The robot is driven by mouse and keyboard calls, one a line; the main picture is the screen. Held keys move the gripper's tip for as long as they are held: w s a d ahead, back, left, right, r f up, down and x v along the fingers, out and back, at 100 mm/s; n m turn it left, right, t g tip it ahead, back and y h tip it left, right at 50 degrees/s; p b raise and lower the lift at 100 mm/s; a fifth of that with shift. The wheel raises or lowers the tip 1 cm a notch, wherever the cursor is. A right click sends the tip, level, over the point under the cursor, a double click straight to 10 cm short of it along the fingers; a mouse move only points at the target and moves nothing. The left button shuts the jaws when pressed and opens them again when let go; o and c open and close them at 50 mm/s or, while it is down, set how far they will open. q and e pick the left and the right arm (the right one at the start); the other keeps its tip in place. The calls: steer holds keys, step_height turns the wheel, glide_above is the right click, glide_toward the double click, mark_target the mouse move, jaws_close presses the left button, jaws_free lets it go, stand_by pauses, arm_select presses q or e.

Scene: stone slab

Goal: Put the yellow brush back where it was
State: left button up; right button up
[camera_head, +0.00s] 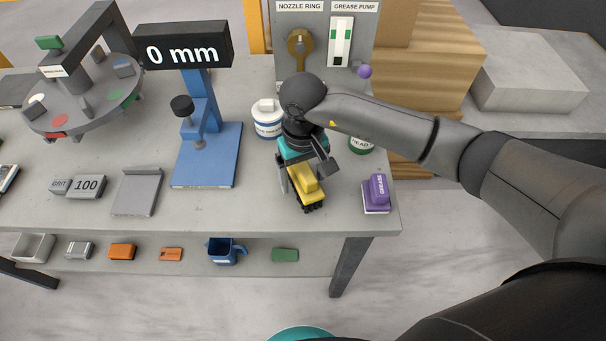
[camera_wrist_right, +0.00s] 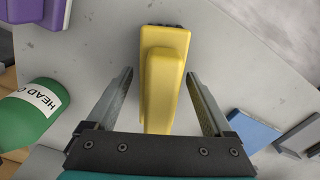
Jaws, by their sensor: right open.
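The yellow brush (camera_head: 306,183) lies on the slab near its front right, bristles to the front in the head view. In the right wrist view the yellow brush (camera_wrist_right: 163,75) lies lengthwise between the fingers. My right gripper (camera_head: 301,184) is over it with jaws open. In the right wrist view both fingers of my right gripper (camera_wrist_right: 161,75) stand apart from the brush, one on each side. I cannot tell how high the fingers are above the slab. My left gripper is not in view.
A white tub (camera_head: 267,120) stands behind left. The blue gauge stand (camera_head: 207,165) is to the left. The slab's front edge (camera_head: 300,231) is close, with a shelf below.

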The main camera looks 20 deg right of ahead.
step_height(320, 180, up, 12)
steer(key=shift+r+p, duration=0.2)
steer(key=shift+p, duration=0.2)
